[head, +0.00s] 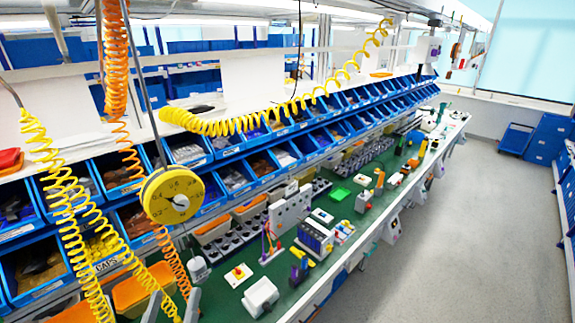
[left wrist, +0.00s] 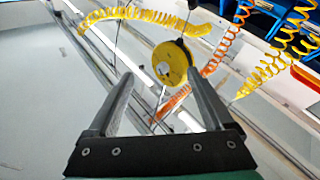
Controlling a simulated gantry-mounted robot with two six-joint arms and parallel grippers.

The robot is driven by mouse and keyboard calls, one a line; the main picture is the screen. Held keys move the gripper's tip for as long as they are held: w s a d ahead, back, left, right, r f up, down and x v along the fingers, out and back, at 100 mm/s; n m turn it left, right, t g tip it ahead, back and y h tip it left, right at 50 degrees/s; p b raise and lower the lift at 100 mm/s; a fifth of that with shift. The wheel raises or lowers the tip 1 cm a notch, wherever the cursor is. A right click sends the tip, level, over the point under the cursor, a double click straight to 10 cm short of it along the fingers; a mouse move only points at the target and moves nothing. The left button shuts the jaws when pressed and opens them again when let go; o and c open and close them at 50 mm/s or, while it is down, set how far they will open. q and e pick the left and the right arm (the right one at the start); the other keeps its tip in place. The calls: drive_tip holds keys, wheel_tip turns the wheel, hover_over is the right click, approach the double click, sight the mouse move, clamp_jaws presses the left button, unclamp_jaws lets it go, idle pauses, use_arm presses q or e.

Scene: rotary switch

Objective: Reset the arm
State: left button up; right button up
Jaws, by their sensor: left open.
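My left gripper (head: 172,302) shows at the bottom of the head view as two grey fingers standing apart. In the left wrist view, its two fingers (left wrist: 160,76) are wide apart with nothing held between them. A small white box with a red and yellow top (head: 239,274) sits on the green bench, right of the gripper and apart from it. A white block (head: 260,297) lies just in front of that box. My right gripper is in neither view.
A round yellow balancer (head: 172,196) hangs above the bench; it also shows beyond the fingers in the left wrist view (left wrist: 172,63). Coiled yellow hoses (head: 75,215) and orange hoses (head: 116,70) hang near the gripper. Blue bins (head: 110,172) line the back. The floor (head: 450,240) at right is clear.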

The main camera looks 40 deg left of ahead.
use_arm(q)
drive_tip(key=w+d+r+n+t+y+p, duration=0.1)
drive_tip(key=w+r+n+p, duration=0.15)
drive_tip(key=r, duration=0.65)
drive_tip(key=w+d+r+n+t+p, duration=0.15)
drive_tip(key=w+r, duration=0.25)
drive_tip(key=r, duration=0.5)
drive_tip(key=d+r+m+t+h+p, duration=0.1)
drive_tip(key=d+r+m+t+h, duration=0.15)
drive_tip(key=r, duration=0.75)
drive_tip(key=d+r+m+t+h, duration=0.2)
drive_tip(key=d+r+t, duration=0.15)
drive_tip(key=r, duration=0.65)
drive_tip(key=d+m+h, duration=0.1)
drive_tip(key=m+h, duration=0.2)
drive_tip(key=d+r+m+t+h, duration=0.1)
drive_tip(key=d+m+h, duration=0.1)
drive_tip(key=m+h, duration=0.2)
drive_tip(key=w+d+m+h, duration=0.1)
drive_tip(key=d+m+h, duration=0.1)
drive_tip(key=m+h, duration=0.2)
drive_tip(key=shift+d+r+t, duration=0.1)
drive_tip(key=shift+r+t, duration=0.25)
